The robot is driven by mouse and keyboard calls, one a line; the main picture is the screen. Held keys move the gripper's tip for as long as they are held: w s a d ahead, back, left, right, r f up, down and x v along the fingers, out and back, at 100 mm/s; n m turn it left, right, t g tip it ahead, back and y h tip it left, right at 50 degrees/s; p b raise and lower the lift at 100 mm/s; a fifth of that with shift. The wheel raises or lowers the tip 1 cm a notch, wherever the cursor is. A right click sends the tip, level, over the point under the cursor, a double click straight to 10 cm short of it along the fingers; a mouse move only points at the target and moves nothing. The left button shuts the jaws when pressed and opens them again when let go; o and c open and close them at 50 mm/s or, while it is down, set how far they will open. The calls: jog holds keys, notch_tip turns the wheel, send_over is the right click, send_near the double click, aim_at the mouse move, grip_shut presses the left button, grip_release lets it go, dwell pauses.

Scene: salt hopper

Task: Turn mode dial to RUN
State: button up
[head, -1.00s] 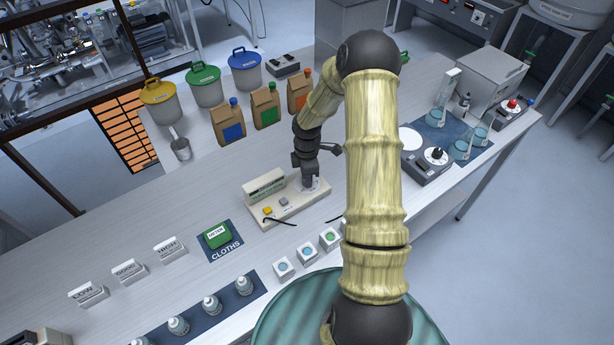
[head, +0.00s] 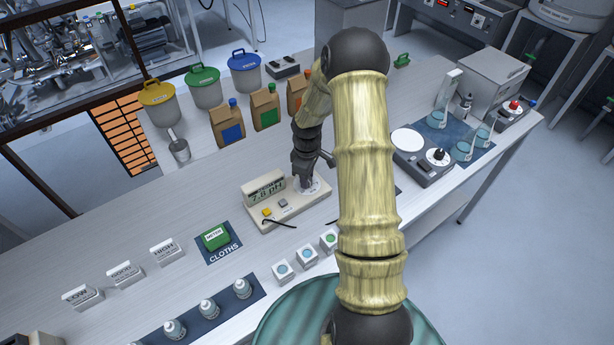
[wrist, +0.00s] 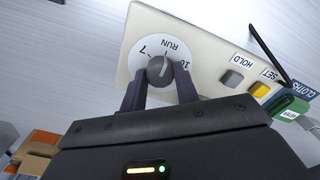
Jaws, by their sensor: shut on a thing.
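The mode dial is a dark grey knob (wrist: 160,67) on a white disc marked 7, RUN and 10. Its light pointer line points toward RUN in the wrist view. The dial sits on the right end of a cream meter (head: 258,212), which also shows in the wrist view (wrist: 203,62). My gripper (head: 308,186) reaches down onto the dial. In the wrist view my gripper (wrist: 160,82) has one finger on each side of the knob and is shut on it. The meter's display (head: 265,191) is lit and shows a pH reading, roughly 7.8. In the head view the fingers mostly hide the knob.
A yellow SET button (wrist: 260,89) and a grey HOLD button (wrist: 231,79) are beside the dial. A black cable (head: 280,223) lies at the meter's front. A green cloth pack (head: 215,238), small cubes (head: 307,257) and a stirrer (head: 425,165) stand around it.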

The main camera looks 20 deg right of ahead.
jog(key=shift+w, duration=0.1)
jog(key=o, duration=1)
jog(key=shift+c, duration=0.2)
jog(key=shift+r, duration=0.15)
notch_tip(320, 180, up, 17)
jog(key=b, duration=0.2)
jog(key=shift+b, duration=0.4)
jog(key=shift+a+r, duration=0.1)
jog(key=s+a+m+t, duration=0.1)
jog(key=s+a+m, duration=0.3)
jog(key=s, duration=0.5)
jog(key=s+a+f+m+t, duration=0.1)
jog(key=s+a+m, duration=0.4)
jog(key=s, duration=0.4)
jog(key=shift+s+a+f+t, duration=0.2)
jog(key=shift+a+f+t, duration=0.1)
jog(key=shift+a, duration=0.45)
